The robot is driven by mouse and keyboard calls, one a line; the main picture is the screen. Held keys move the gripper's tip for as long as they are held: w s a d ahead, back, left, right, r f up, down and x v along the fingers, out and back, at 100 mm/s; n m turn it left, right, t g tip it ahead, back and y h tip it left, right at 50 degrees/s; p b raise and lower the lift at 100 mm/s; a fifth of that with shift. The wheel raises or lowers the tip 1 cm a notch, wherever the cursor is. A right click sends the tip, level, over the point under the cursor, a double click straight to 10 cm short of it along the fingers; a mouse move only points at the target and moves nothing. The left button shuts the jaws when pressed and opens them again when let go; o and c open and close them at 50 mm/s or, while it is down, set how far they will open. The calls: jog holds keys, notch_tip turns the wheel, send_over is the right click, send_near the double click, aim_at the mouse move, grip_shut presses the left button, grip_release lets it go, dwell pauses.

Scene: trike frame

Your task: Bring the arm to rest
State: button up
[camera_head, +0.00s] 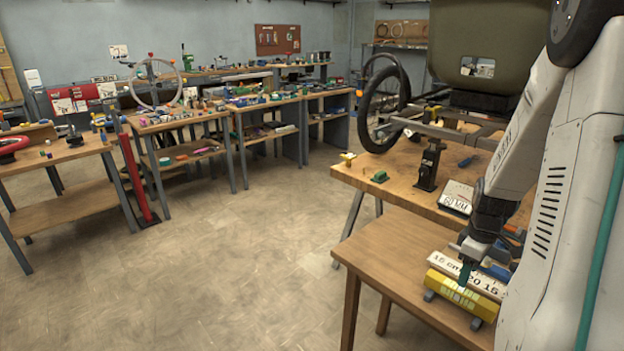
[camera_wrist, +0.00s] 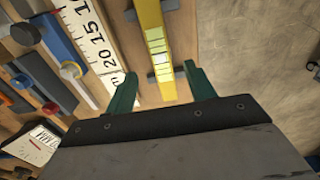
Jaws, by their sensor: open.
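My gripper (camera_wrist: 158,88) shows in the wrist view with its two green fingers spread apart. Part of a yellow bar-like tool (camera_wrist: 155,45) with light markings lies in the gap between them, and nothing is visibly clamped. In the head view my arm reaches down at the right, and the gripper (camera_head: 464,262) is low over the small wooden table (camera_head: 385,255), close to the yellow tool (camera_head: 462,294). Whether the fingers touch the tool cannot be told.
A white ruler-like block (camera_head: 470,276) with black numbers lies beside the yellow tool; it also shows in the wrist view (camera_wrist: 90,35). A workbench (camera_head: 400,185) with a wheel and frame stands behind. Open floor (camera_head: 240,260) lies to the left.

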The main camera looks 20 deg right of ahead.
jog(key=shift+s+a+m, duration=0.1)
jog(key=shift+m, duration=0.2)
jog(key=s+a+r+m, duration=0.1)
jog(key=s+a+r, duration=0.3)
jog(key=a+r, duration=0.3)
jog(key=s+a+r+m+t, duration=0.1)
jog(key=s+a+r, duration=0.3)
jog(key=a+r, duration=0.4)
jog(key=s+a+r+m, duration=0.2)
jog(key=s+a+r, duration=0.2)
jog(key=a, duration=1.1)
notch_tip(320, 180, up, 3)
jog(key=shift+a+r, duration=0.15)
jog(key=shift+a, duration=0.1)
jog(key=shift+s, duration=0.1)
